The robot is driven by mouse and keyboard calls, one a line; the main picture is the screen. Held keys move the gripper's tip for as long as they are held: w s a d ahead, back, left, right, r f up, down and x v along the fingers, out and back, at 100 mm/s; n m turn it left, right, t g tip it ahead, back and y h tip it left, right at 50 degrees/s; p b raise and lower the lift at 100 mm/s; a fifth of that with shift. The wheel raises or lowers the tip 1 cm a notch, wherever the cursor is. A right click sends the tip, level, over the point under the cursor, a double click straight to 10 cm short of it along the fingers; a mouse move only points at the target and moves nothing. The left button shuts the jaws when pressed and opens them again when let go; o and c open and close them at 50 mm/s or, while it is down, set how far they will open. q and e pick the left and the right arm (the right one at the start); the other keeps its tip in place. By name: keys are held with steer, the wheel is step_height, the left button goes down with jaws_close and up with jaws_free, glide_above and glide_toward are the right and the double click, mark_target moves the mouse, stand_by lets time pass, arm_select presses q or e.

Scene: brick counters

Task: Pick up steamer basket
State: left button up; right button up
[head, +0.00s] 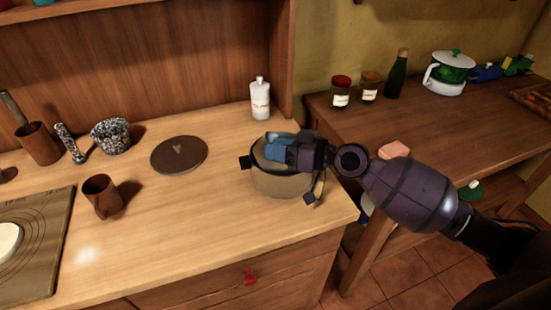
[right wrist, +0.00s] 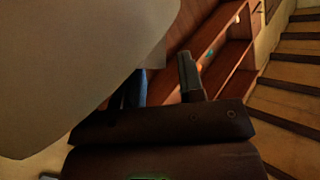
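The steamer basket (head: 285,184) is a round, pale tan vessel with a dark rim, standing upright near the right end of the wooden counter. My right gripper (head: 282,149) is over its top and covers part of the opening. In the right wrist view, the two fingers of my right gripper (right wrist: 162,82) stand apart, with a gap between them. A large pale surface, seemingly the basket (right wrist: 70,65), fills the left of that view and partly hides one finger. I cannot tell whether a finger touches the basket. My left gripper is not in view.
A brown round lid (head: 179,158) lies left of the basket, and a white bottle (head: 260,98) stands behind it. A brown cup (head: 101,196) and speckled mortar (head: 111,135) stand farther left. The side table (head: 450,135) holds jars and a green-white pot (head: 449,74). The counter front is clear.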

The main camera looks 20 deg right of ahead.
jaws_close()
steer(key=shift+r, duration=0.1)
stand_by(0.5)
